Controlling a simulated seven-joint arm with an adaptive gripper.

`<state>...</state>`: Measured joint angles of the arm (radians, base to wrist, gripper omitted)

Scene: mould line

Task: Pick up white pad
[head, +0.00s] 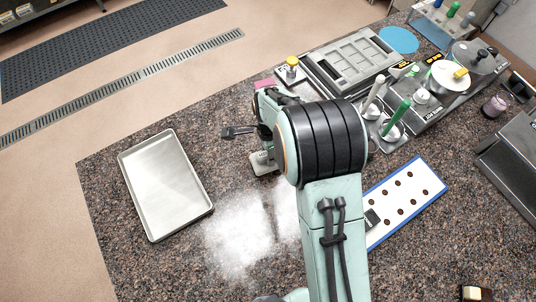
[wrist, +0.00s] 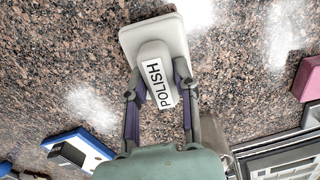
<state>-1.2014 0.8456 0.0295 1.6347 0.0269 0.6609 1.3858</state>
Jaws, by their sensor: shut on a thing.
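The white pad (wrist: 155,36) has a broad pale base and a narrower raised grip labelled POLISH, seen in the wrist view. My gripper (wrist: 158,80) has its two fingers on either side of that grip and is shut on it. In the head view the pad's pale base (head: 262,164) shows just left of my arm, below my gripper (head: 264,138), which my arm partly hides. I cannot tell whether the pad touches the counter or is slightly above it.
An empty metal tray (head: 165,185) lies left on the speckled counter (head: 110,240). White powdery patches (head: 240,235) lie near the middle. A blue-edged board (head: 410,200) with brown dots is right of my arm. A grey mould (head: 352,65) and several tools stand behind.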

